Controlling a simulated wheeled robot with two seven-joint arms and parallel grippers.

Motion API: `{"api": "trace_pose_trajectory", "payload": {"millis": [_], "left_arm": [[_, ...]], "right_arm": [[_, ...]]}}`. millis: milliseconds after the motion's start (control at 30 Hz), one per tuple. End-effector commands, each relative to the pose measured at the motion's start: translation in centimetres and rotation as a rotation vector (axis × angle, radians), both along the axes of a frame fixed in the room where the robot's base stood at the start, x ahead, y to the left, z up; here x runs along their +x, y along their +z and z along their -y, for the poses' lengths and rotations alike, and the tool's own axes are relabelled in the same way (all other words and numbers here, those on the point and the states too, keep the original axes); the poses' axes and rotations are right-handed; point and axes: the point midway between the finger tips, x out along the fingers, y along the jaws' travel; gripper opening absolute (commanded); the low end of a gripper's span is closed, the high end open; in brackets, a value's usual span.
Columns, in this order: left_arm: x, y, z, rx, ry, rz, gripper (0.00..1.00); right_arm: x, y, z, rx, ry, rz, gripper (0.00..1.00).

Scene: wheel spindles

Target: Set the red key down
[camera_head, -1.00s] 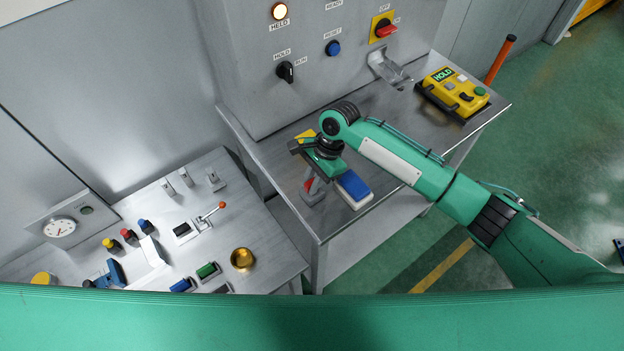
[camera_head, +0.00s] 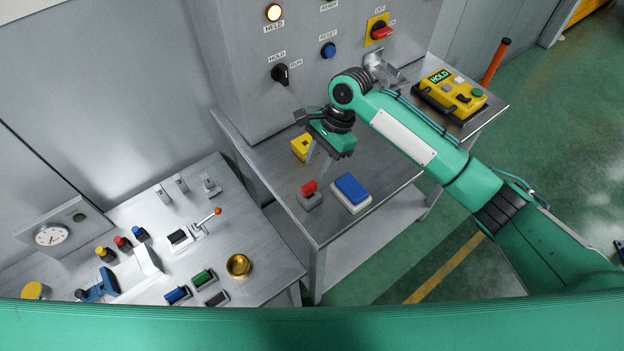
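The red key (camera_head: 309,186) stands on a small grey block (camera_head: 309,201) on the metal side table, near its front left. My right gripper (camera_head: 318,164) is above and slightly behind the key, pointing down. Its two grey fingers are apart, with nothing seen between them. The fingertips appear clear of the key. My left gripper is not in view.
A blue-and-white block (camera_head: 351,189) lies right of the key, and a yellow block (camera_head: 301,147) lies behind it. A yellow HOLD box (camera_head: 452,94) sits at the table's far right. A control bench (camera_head: 250,240) with levers and a brass cup (camera_head: 239,266) is at left.

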Motion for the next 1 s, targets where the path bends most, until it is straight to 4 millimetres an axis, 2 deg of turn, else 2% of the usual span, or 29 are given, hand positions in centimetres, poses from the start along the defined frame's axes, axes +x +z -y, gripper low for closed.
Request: {"api": "trace_pose_trajectory", "payload": {"millis": [200,333,867,1000], "left_arm": [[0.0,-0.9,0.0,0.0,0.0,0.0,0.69],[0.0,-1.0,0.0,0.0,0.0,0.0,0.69],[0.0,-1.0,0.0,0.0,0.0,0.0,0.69],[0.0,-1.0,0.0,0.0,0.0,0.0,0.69]], "right_arm": [[0.8,3.0,1.0,0.001,0.001,0.001,0.38],[0.9,3.8,1.2,0.0,0.001,0.0,0.38],[0.9,3.8,1.3,0.0,0.001,0.0,0.38],[0.2,2.9,1.0,0.022,0.037,0.018,0.38]]}}
